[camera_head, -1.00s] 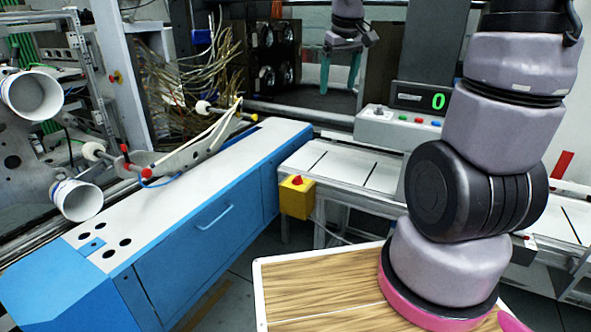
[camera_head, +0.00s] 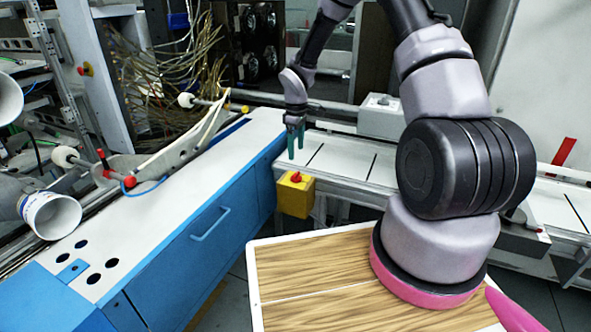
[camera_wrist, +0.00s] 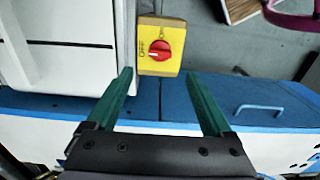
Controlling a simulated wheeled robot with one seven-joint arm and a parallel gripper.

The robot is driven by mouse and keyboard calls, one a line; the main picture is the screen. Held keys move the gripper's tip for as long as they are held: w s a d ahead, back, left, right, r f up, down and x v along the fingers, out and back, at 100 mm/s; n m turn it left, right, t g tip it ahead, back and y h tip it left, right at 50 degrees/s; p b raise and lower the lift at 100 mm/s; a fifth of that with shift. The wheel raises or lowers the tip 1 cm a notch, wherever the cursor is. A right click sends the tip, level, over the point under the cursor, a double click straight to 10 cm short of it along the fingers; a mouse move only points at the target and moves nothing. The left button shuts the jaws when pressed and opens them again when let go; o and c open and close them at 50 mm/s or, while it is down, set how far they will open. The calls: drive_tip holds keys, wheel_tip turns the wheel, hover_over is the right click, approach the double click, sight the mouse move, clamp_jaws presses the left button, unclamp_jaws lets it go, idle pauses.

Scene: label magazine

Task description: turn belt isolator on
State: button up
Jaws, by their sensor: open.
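The belt isolator is a yellow box (camera_head: 295,200) with a red rotary knob (camera_head: 296,176), mounted at the near left end of the white conveyor. In the wrist view the yellow box (camera_wrist: 147,67) shows face-on, with the red knob (camera_wrist: 160,50) and the word OFF to the knob's left. The knob's handle lies roughly sideways, toward OFF. My gripper (camera_head: 296,142) has green fingers and hangs above and behind the box. In the wrist view my gripper (camera_wrist: 158,75) is open and empty, its fingertips apart on either side below the box. I see no contact with the knob.
The blue cabinet (camera_head: 190,252) with a white top stands left of the isolator. The white conveyor (camera_head: 345,160) runs to the right behind it. A grey control box (camera_head: 380,117) sits at the conveyor's far side. A wooden-topped surface (camera_head: 315,270) lies in front.

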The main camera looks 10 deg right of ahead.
sight(296, 173)
wheel_tip(296, 173, down, 9)
drive_tip(key=shift+f, duration=0.15)
drive_tip(key=shift+c, duration=0.3)
clamp_jaws()
